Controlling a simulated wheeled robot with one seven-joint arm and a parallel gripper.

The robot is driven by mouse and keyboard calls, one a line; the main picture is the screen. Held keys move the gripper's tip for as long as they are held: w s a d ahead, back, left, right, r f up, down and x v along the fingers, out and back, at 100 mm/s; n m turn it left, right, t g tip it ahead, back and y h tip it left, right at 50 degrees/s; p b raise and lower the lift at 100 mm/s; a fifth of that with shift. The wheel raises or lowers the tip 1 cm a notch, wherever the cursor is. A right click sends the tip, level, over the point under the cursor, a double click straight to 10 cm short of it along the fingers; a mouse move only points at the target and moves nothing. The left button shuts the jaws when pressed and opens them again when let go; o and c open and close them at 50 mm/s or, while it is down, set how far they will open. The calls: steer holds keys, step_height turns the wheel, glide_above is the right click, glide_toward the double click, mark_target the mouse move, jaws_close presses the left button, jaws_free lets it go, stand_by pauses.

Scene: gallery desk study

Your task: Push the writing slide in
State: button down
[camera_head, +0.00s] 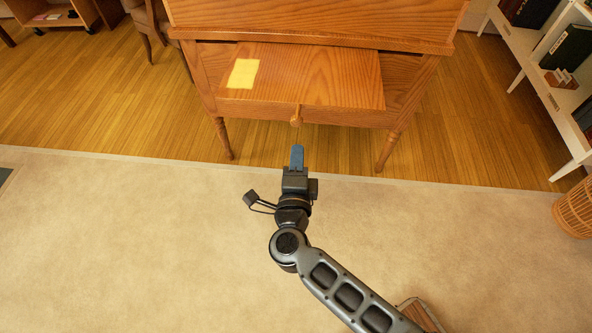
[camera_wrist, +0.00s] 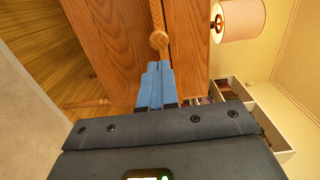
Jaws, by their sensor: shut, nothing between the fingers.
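The wooden desk (camera_head: 320,22) stands at the top of the head view. Its writing slide (camera_head: 325,75) sticks out toward me, with a yellow paper (camera_head: 243,73) lying on its left part. A round wooden knob (camera_head: 296,117) sits at the middle of the slide's front edge. In the wrist view the knob (camera_wrist: 158,41) is just beyond my fingertips. My gripper (camera_head: 297,150) has blue fingers that are shut and empty, pointing at the knob. A small gap seems to separate the fingertips (camera_wrist: 157,66) from the knob; contact is not visible.
A chair (camera_head: 150,22) stands left of the desk, near a low wheeled wooden shelf (camera_head: 60,15). A white bookshelf (camera_head: 545,70) and a wicker basket (camera_head: 574,210) are at the right. A lamp (camera_wrist: 240,20) shows in the wrist view. The beige carpet (camera_head: 130,240) before the desk is mostly clear.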

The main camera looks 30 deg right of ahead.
mark_target(309, 59)
steer(key=x, duration=0.7)
steer(key=b+x, duration=0.3)
steer(key=x, duration=0.6)
steer(key=d+b+x, duration=0.1)
steer(key=b+x, duration=0.2)
steer(key=x, duration=0.6)
steer(key=s+b+x, duration=0.1)
steer(key=b+x, duration=0.2)
steer(key=x, duration=0.5)
steer(key=shift+w+d+r+b, duration=0.15)
steer(key=shift+w+d+b, duration=0.2)
steer(key=shift+w+d, duration=0.05)
steer(key=shift+w+d+r+b, duration=0.1)
steer(key=shift+w+d+b, duration=0.25)
steer(key=shift+w, duration=0.15)
steer(key=shift+d+r, duration=0.1)
steer(key=shift+r, duration=0.15)
steer(key=shift+w+r, duration=0.1)
steer(key=shift+d, duration=0.1)
